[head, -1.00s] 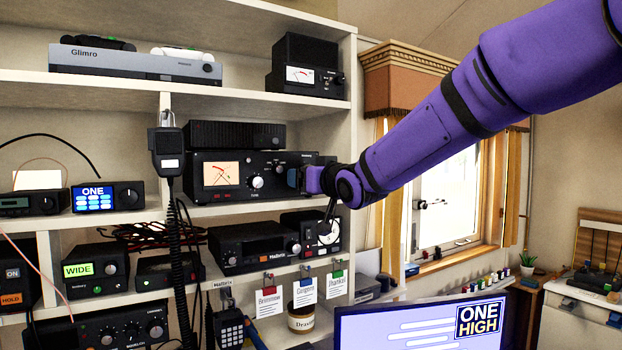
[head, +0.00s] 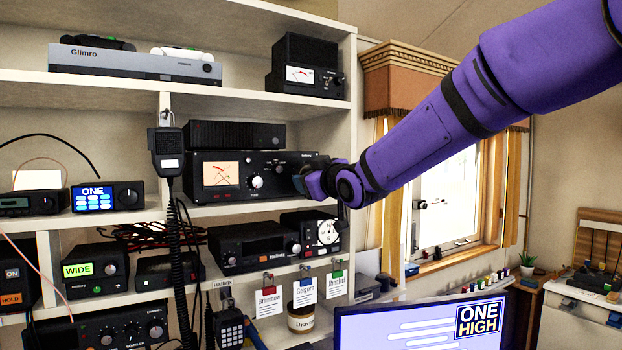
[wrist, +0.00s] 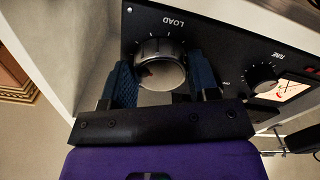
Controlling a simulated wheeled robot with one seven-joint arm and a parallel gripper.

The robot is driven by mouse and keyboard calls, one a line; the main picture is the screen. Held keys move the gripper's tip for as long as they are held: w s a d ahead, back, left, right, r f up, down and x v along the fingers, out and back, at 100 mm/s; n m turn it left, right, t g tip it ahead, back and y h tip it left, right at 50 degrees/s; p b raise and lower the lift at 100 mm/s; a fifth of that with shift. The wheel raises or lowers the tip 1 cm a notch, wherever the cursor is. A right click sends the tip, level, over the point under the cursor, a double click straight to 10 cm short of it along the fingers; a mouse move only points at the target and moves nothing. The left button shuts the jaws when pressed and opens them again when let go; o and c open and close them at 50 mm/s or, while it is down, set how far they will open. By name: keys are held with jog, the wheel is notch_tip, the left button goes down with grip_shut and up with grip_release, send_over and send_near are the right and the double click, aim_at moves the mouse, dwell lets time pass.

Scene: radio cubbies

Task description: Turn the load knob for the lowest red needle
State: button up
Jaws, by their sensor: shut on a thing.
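The black tuner (head: 275,162) sits on the middle shelf in the head view. Its lit meter (head: 221,174) has crossed needles, including a red one, too small to read exactly. The tune knob (head: 257,182) is in plain view there. My gripper (head: 301,180) is at the tuner's right end and hides the load knob. In the wrist view, the load knob (wrist: 160,62) sits between the two blue fingers of my gripper (wrist: 162,76), which is shut on it. The meter (wrist: 301,91) shows at the right edge, partly cut off.
A black box (head: 234,134) rests on top of the tuner. Below are another radio (head: 253,246) and a small unit with a white round dial (head: 328,231). A corded microphone (head: 167,146) hangs at the left. A shelf upright stands close beside the gripper.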

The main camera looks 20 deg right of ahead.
dwell(0.3)
jog(key=o, duration=0.9)
jog(key=shift+s, duration=0.15)
jog(key=s, duration=0.3)
jog(key=s+d, duration=0.1)
jog(key=s, duration=0.3)
jog(key=s+d, duration=0.1)
jog(key=s, duration=0.2)
jog(key=shift+s, duration=0.15)
